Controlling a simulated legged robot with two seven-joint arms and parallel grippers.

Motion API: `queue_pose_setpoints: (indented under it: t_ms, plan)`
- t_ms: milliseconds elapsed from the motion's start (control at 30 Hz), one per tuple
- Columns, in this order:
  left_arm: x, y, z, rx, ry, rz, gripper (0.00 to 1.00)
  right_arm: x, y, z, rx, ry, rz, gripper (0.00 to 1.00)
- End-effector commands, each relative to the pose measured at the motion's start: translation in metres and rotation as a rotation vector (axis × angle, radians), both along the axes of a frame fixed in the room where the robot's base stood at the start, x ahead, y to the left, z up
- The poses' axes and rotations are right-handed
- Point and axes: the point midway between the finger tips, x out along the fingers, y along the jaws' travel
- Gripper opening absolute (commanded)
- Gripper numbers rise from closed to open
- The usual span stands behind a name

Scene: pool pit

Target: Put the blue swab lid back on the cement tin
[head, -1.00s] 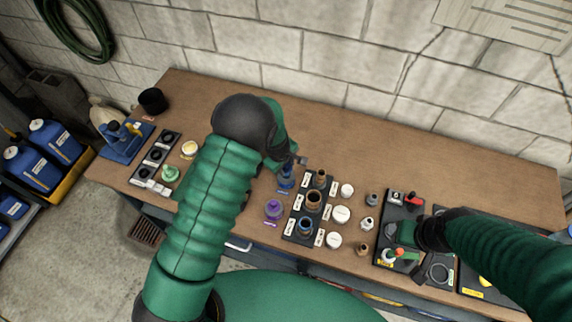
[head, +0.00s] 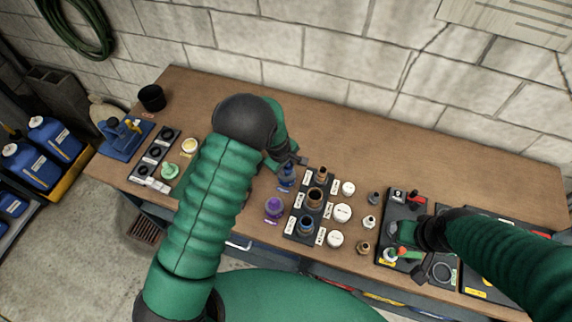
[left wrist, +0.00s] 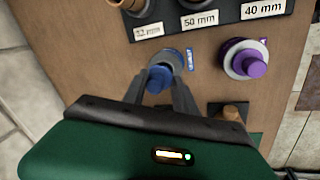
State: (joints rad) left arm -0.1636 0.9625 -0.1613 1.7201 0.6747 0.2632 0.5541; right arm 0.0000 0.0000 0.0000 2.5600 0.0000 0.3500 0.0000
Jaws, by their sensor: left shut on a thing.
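My left gripper (left wrist: 165,88) is shut on the blue swab lid (left wrist: 159,77), which sits between its fingertips. The cement tin (left wrist: 173,58) is grey-blue and shows just beyond the lid, with a small blue label beside it. I cannot tell whether the lid touches the tin or is a little above it. In the head view my left gripper (head: 291,162) is at the blue tin (head: 286,178), left of the fittings board, partly covering it. My right gripper (head: 405,238) is over a black tray on the right; its fingers are unclear.
A purple-lidded tin (left wrist: 246,60) stands close beside the cement tin. The black board (head: 320,186) holds several brown fittings, with white caps (head: 342,213) to its right. A black tray (head: 386,253) lies under my right gripper. The back of the bench (head: 340,140) is clear.

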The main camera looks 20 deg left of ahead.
Motion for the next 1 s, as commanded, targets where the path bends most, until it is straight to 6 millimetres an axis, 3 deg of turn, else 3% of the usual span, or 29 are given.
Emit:
queue_pose_setpoints:
  t_ms: [1000]
  plan:
    - [0.0,0.0,-0.021,0.001,0.0,0.0,0.0,0.0,0.0,-0.016,0.0,0.0,0.0,0.36]
